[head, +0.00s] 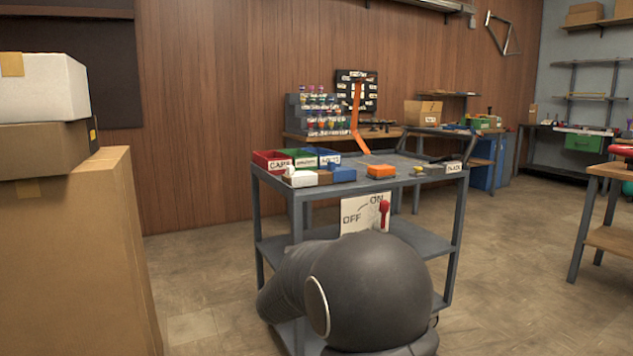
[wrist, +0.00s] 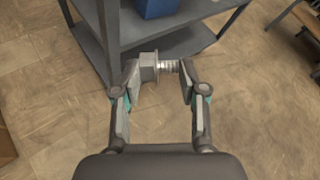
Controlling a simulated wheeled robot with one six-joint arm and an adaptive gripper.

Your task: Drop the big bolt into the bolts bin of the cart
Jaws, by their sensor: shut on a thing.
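In the wrist view my gripper (wrist: 160,75) is shut on the big bolt (wrist: 149,67), a grey metal bolt held crosswise, its wide head at the left finger and its threaded shank toward the right finger. The bolt is clear of any bin, with the floor behind it. The grey cart (head: 357,187) stands ahead in the head view. A red bin (head: 268,158), a green bin (head: 298,155) and a blue bin (head: 323,152) sit at its back left with white labels too small to read surely. My gripper is hidden in the head view.
Small boxes, including an orange one (head: 380,170), lie along the cart's front edge. An ON/OFF panel (head: 364,213) with a red lever hangs at its front. Cardboard boxes (head: 75,250) stand at the left. Floor is open to the right.

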